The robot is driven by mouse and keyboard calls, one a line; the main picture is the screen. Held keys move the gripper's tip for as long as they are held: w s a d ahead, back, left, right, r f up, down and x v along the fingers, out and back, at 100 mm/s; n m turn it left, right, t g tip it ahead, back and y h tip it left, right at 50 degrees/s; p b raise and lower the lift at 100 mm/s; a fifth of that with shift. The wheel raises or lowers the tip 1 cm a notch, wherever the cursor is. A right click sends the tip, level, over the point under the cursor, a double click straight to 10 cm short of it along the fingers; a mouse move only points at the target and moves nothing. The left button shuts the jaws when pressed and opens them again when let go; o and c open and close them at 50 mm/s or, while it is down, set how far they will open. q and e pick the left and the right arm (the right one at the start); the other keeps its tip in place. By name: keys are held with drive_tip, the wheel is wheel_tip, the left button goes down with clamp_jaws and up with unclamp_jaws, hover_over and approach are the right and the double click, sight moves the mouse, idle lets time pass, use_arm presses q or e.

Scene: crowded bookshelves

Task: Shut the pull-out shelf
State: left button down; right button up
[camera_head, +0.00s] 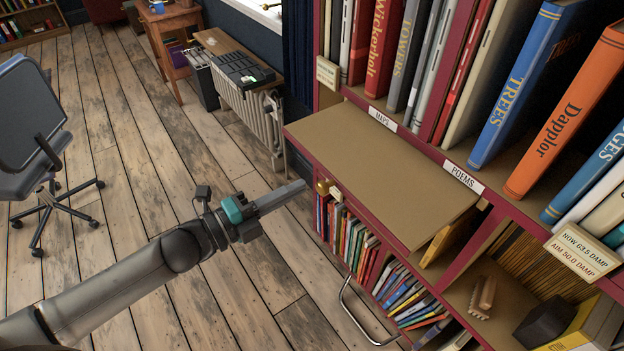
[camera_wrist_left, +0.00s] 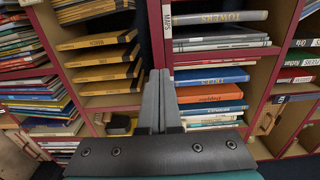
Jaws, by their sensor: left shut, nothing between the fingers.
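The pull-out shelf (camera_head: 385,170) is a flat tan board with a maroon front edge. It sticks out from the bookcase below the row of upright books, and its top is bare. My left gripper (camera_head: 303,186) is shut and empty, with its tips in front of the shelf's front edge, close to a small brass knob (camera_head: 322,187). I cannot tell whether they touch. The shut fingers also show in the left wrist view (camera_wrist_left: 160,78), pointing at the bookcase; I cannot make out the pull-out shelf there. My right gripper is not in view.
Tightly packed books (camera_head: 525,75) stand above the shelf. Lower books (camera_head: 350,245) and a curved metal handle (camera_head: 358,318) are below. A brush-like object (camera_head: 483,297) lies in a lower compartment. An office chair (camera_head: 35,130) stands left, a radiator (camera_head: 262,125) behind. The wooden floor between is clear.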

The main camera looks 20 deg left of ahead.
sight(326, 173)
use_arm(q)
drive_tip(key=shift+x, duration=2.3)
drive_tip(key=shift+w, duration=0.1)
